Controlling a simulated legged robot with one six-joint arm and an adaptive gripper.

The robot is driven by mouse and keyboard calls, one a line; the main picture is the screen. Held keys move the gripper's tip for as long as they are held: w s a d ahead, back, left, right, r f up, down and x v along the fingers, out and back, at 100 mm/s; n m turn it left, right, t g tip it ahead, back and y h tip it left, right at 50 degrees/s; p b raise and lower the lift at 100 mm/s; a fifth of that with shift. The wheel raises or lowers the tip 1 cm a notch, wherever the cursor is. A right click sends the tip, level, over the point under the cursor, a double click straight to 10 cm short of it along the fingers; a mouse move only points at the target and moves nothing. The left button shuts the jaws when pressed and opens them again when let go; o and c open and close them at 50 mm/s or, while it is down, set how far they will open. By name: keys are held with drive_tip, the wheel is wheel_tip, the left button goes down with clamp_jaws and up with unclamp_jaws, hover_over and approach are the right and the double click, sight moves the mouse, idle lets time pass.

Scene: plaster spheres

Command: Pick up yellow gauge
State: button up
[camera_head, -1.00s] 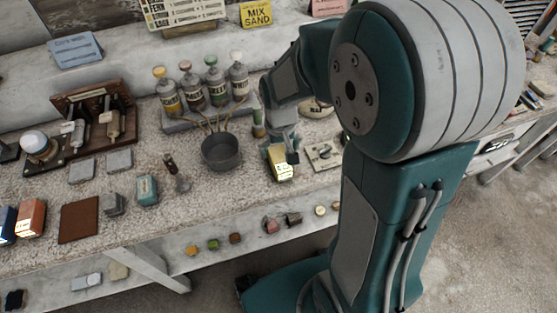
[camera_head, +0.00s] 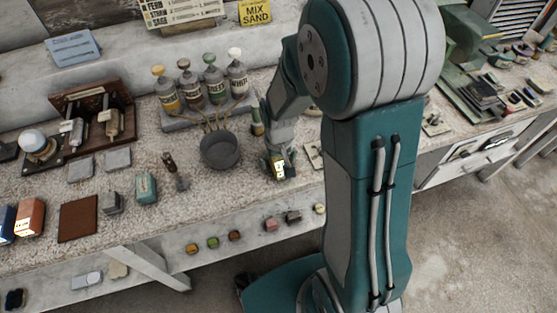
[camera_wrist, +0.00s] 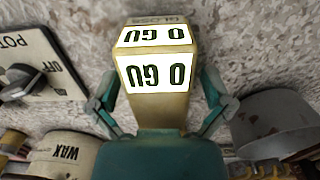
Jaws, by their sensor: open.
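The yellow gauge (camera_wrist: 157,90) is a dull yellow block with white faces marked "0 GU", seen upside down in the wrist view. In the head view the gauge (camera_head: 279,163) is small on the speckled bench top, partly covered by my gripper (camera_head: 278,171). My gripper (camera_wrist: 163,98) is open, with one teal finger on each side of the gauge. Gaps show between the fingers and its sides. The gauge's lower end is hidden behind the teal palm.
A dark grey pot (camera_head: 220,151) stands left of my gripper. A plate with a knob marked "POT" (camera_wrist: 38,68) lies close by in the wrist view, with a "WAX" container (camera_wrist: 66,152) below. Bottles (camera_head: 190,88) stand behind the pot.

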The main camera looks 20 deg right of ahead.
drive_tip(key=shift+f, duration=0.25)
drive_tip(key=shift+c, duration=0.3)
drive_tip(key=c, duration=1.3)
drive_tip(key=shift+o, duration=0.2)
drive_tip(key=shift+r, duration=0.3)
wheel_tip(320, 180, up, 2)
drive_tip(key=shift+r, duration=0.25)
drive_tip(key=s+r, duration=0.1)
drive_tip(key=r, duration=0.1)
drive_tip(key=s+r, duration=0.3)
drive_tip(key=r, duration=0.1)
drive_tip(key=shift+s, duration=0.25)
drive_tip(key=s+r, duration=0.4)
drive_tip(key=s, duration=0.5)
drive_tip(key=shift+s+a+r, duration=0.15)
drive_tip(key=shift+s+r, duration=0.1)
drive_tip(key=shift+s, duration=0.05)
